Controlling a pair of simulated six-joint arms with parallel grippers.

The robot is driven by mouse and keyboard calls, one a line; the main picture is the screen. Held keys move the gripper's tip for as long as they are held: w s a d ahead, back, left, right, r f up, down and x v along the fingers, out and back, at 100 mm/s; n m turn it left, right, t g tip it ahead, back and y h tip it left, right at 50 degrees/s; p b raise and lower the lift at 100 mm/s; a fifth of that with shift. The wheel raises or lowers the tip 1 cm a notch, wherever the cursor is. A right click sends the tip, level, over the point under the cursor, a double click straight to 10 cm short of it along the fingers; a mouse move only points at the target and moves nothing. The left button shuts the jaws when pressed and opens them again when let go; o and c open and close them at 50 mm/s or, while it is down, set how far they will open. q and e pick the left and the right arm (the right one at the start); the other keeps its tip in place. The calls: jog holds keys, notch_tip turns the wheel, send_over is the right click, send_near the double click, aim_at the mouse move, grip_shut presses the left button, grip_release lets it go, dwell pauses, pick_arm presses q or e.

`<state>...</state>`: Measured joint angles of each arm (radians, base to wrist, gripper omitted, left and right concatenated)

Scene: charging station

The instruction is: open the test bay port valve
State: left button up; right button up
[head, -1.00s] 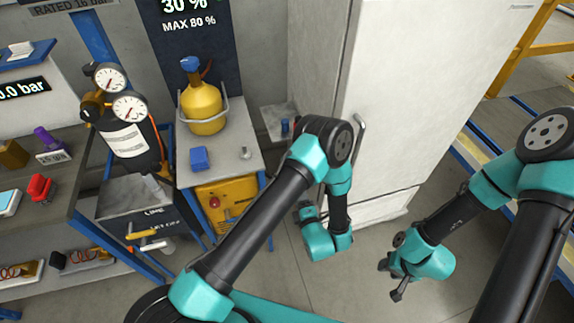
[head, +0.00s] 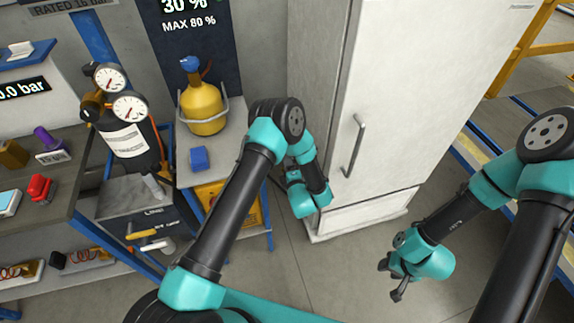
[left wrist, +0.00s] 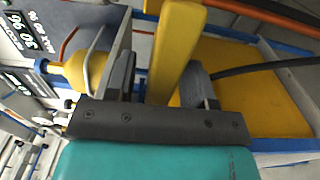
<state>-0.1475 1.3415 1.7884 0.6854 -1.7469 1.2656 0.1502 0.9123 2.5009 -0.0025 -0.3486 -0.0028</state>
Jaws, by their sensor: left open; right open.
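In the left wrist view a broad yellow bar (left wrist: 175,45), which looks like a valve lever, runs between the two fingers of my left gripper (left wrist: 160,84). The fingers are open, one on each side of the bar; I cannot tell whether they touch it. In the head view this bar and my left gripper's fingertips are hidden behind my left arm, beside the small grey table. Another yellow lever (head: 141,234) shows at the front of the box marked LINE. My right gripper (head: 389,281) is open and empty above the floor at the right.
A yellow cylinder (head: 203,108) and a blue block (head: 199,158) stand on the small table, with a yellow case (head: 213,196) beneath. A tall white cabinet (head: 400,110) stands right of my left arm. A shelf unit with gauges is at the left. A dark hose (left wrist: 265,66) passes close.

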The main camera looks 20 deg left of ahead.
pick_arm(q)
jog(key=shift+w+a, duration=0.25)
jog(key=shift+w, duration=0.1)
grip_shut()
dwell(0.3)
